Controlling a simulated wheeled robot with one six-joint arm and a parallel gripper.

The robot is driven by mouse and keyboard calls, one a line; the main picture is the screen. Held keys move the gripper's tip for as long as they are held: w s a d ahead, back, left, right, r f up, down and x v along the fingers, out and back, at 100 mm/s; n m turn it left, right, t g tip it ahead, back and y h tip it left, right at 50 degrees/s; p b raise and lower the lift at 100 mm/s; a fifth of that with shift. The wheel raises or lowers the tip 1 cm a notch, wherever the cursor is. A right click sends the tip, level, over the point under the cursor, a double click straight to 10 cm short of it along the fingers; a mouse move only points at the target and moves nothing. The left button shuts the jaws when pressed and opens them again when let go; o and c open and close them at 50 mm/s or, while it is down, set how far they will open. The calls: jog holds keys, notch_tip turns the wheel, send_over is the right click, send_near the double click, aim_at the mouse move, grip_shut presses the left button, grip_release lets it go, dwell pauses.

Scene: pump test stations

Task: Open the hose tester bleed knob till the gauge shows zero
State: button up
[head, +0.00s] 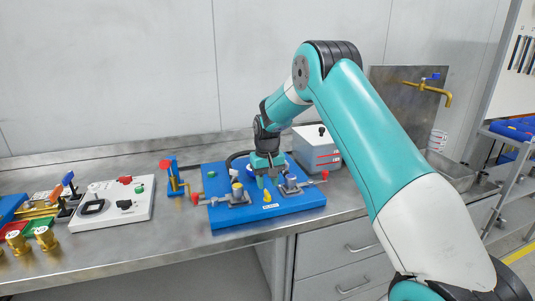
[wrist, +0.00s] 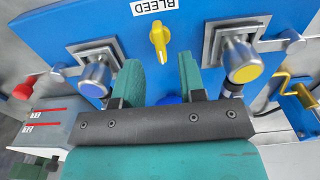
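The yellow bleed knob (head: 268,197) stands near the front edge of the blue hose tester board (head: 292,208), behind its small white label. In the wrist view the yellow knob (wrist: 159,40) sits just beyond my fingertips, roughly midway between them, beside the label "BLEED" (wrist: 152,7). My gripper (head: 267,183) points down over the board, behind the knob. In the wrist view its two green fingers (wrist: 159,68) are apart with nothing between them. No contact with the knob shows. The gauge face cannot be read; my gripper covers the rear of the board.
Metal fittings with a yellow cap (head: 237,187) and a blue cap (head: 291,180) flank the knob closely. A grey box (head: 317,150) stands behind right. A white instrument panel (head: 113,203) and a blue-and-brass valve stand (head: 175,178) are to the left.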

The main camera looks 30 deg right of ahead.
aim_at(267, 192)
notch_tip(267, 192, up, 14)
jog(key=b, duration=0.1)
jog(key=shift+f, duration=0.25)
jog(key=s+a+r+n+y, duration=0.1)
jog(key=s+a+r+n, duration=0.15)
jog(key=s+a, duration=0.5)
jog(key=s+a+r+n, duration=0.25)
jog(key=s+a, duration=0.35)
jog(key=a, duration=0.3)
jog(key=s+a+f+n+y, duration=0.1)
jog(key=s+a, duration=0.4)
jog(key=s, duration=0.6)
jog(key=s+a+f+n+y, duration=0.1)
jog(key=s+a+n, duration=0.3)
jog(key=s, duration=0.7)
jog(key=shift+s+a+f+y, duration=0.25)
jog(key=shift+s+a+y, duration=0.2)
jog(key=shift+y, duration=0.15)
jog(key=shift+w, duration=0.2)
